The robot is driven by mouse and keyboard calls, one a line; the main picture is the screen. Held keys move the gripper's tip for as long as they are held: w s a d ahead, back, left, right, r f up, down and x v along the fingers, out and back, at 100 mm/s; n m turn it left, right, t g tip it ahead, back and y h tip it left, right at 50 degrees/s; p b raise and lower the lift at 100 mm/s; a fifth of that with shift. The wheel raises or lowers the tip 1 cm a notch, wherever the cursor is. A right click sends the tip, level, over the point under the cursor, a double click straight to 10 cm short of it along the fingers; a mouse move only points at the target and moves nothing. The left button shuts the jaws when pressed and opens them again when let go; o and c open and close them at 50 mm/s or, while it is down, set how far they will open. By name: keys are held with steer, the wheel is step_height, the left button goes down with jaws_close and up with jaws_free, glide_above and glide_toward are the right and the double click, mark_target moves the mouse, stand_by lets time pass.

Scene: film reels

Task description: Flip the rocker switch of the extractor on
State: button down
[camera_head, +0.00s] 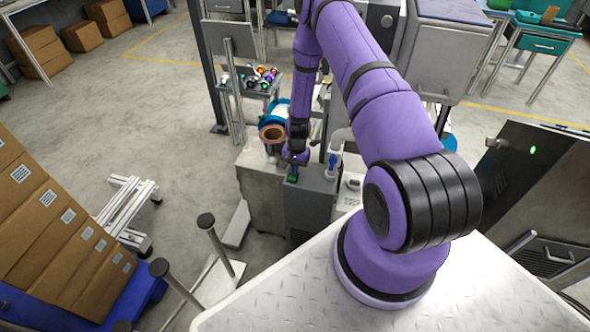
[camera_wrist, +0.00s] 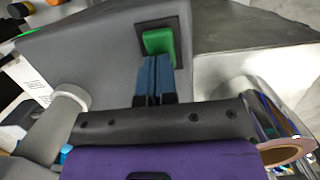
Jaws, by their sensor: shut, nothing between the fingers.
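The extractor is a dark grey box (camera_head: 312,208) in the middle of the head view, and its grey face (camera_wrist: 95,60) fills much of the wrist view. The rocker switch (camera_wrist: 158,41) is a green rocker in a dark square frame on that face. My gripper (camera_wrist: 154,60) is shut, with its blue fingertips at the lower edge of the green rocker, seeming to touch it. Nothing is held between the fingers. In the head view my gripper (camera_head: 293,174) is small, at the top of the extractor. Which way the rocker is tilted is hard to tell.
A light pipe (camera_head: 340,140) rises from the extractor, close to my wrist. A copper-coloured ring (camera_head: 272,133) stands left of my gripper, and it also shows in the wrist view (camera_wrist: 285,150). Stacked cartons (camera_head: 50,215) stand at left.

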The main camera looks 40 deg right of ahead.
steer(key=shift+s+a+f, duration=0.15)
steer(key=shift+s+f, duration=0.1)
steer(key=shift+f, duration=0.05)
steer(key=shift+s+a, duration=0.45)
steer(key=shift+a, duration=0.2)
steer(key=shift+r, duration=0.2)
steer(key=w+r+n+t+h, duration=0.1)
steer(key=w+r, duration=0.1)
steer(key=r, duration=1.4)
steer(key=w+r+n+t, duration=0.1)
steer(key=w+r, duration=0.1)
steer(key=r, duration=1.4)
steer(key=s+a+r+n+t, duration=0.1)
steer(key=s+a+r+n, duration=0.15)
steer(key=r, duration=0.55)
steer(key=s+a+r+n, duration=0.1)
steer(key=s+a+r, duration=0.2)
steer(key=r, duration=0.5)
steer(key=s+a+r+n+t, duration=0.1)
steer(key=s+r, duration=0.3)
steer(key=s, duration=0.4)
steer(key=s+a+r+n+t, duration=0.1)
steer(key=s+a+r+n, duration=0.1)
steer(key=s+r, duration=0.3)
steer(key=s+a+r+n+t+h, duration=0.1)
steer(key=s+r, duration=0.4)
steer(key=s, duration=0.6)
steer(key=shift+s+a+r+n+t, duration=0.3)
steer(key=shift+a+n, duration=0.15)
steer(key=shift+a, duration=0.95)
